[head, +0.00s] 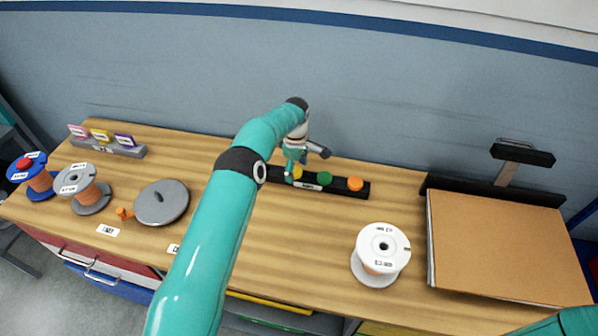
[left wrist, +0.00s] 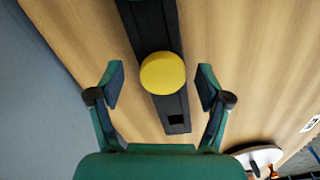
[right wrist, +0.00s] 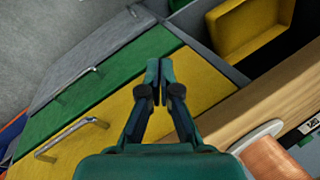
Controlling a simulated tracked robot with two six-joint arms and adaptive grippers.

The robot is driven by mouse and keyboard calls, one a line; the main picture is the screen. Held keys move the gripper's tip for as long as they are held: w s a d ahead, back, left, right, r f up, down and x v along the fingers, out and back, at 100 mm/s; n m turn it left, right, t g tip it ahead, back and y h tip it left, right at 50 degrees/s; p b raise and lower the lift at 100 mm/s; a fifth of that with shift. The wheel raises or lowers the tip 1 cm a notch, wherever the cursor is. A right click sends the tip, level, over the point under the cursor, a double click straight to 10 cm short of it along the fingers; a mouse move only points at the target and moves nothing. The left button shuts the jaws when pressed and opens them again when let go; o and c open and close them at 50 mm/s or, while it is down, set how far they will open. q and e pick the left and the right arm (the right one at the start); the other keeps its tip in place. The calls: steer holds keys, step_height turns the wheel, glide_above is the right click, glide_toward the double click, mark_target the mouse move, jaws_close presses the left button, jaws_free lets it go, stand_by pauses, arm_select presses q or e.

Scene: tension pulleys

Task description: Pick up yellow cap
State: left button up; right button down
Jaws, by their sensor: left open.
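The yellow cap (head: 297,173) sits on the black rack (head: 342,194) at the back of the table, to the left of a green cap and an orange cap. In the left wrist view the yellow cap (left wrist: 163,73) is a round disc between the two spread fingers of my left gripper (left wrist: 161,88). The left gripper is open, with a gap on both sides of the cap. In the head view my left gripper (head: 293,165) partly covers the cap. My right gripper (right wrist: 166,66) shows in the right wrist view with its fingertips together, empty, over the drawer fronts.
A green cap (head: 324,178) and an orange cap (head: 355,183) are on the same rack. A white spool (head: 382,250) stands at front right. A grey disc (head: 162,202) and more spools are on the left. A brown board (head: 505,245) fills the right end.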

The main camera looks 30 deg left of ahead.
mark_target(296, 171)
arm_select(q)
steer(key=c, duration=1)
steer(key=shift+r, duration=0.2)
step_height(296, 171, up, 10)
steer(key=b, duration=0.1)
steer(key=shift+f+b, duration=0.2)
steer(key=shift+b, duration=0.2)
